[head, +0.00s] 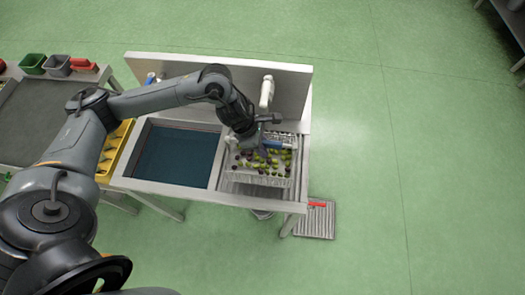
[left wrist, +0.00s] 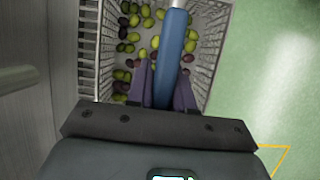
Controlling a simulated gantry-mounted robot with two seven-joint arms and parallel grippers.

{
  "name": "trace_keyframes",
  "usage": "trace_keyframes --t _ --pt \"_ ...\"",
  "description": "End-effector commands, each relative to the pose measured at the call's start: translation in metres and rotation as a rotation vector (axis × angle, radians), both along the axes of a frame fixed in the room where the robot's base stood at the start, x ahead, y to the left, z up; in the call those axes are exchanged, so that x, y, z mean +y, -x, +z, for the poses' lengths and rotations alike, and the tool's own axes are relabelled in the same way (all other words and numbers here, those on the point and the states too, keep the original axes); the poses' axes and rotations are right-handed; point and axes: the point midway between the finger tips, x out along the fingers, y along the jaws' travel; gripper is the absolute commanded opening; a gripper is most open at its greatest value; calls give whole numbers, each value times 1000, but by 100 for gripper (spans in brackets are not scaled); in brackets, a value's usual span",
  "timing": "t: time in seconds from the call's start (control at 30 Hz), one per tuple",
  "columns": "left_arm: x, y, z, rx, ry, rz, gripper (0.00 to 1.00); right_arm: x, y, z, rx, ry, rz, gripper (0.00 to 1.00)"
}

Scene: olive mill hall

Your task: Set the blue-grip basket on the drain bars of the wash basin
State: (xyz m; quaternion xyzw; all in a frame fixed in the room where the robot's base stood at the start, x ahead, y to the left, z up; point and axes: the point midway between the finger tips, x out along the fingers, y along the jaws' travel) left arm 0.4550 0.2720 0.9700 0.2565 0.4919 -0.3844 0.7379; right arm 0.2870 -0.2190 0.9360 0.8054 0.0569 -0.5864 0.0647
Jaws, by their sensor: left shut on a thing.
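The blue-grip basket (head: 268,181) is a pale wire basket holding green and dark olives. It is at the right end of the wash basin (head: 160,188), over the drain bars (head: 262,193), and looks about level. My left gripper (head: 262,149) is shut on its blue grip (head: 279,144). In the left wrist view the fingers (left wrist: 165,85) straddle the blue grip (left wrist: 171,45), with the basket wall (left wrist: 210,50) and olives below. I cannot tell whether the basket touches the bars. My right gripper is out of view.
Dark blue water (head: 177,155) fills the basin's left part. A white tap (head: 266,92) rises by the back panel (head: 295,90). A yellow container (head: 114,150) is on the left. A slatted grey piece with a red bar (head: 316,222) is at floor level, right. Green floor is clear farther right.

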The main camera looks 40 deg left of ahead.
Motion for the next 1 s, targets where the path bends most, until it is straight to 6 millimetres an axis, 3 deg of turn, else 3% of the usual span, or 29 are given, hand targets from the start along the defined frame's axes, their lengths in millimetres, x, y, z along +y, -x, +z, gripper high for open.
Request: trace_keyframes --t 0.3,0.77,0.8,0.93,1.0 --pt "-1 0 -33 0 1 1 0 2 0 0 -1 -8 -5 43" --pt "-1 0 -40 -2 0 -1 0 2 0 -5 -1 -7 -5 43" --pt "0 0 -40 0 -1 -1 25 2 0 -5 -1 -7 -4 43" --pt "0 0 -40 1 -1 0 44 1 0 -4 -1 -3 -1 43" --pt "0 0 -40 1 -1 0 47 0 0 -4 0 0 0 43"
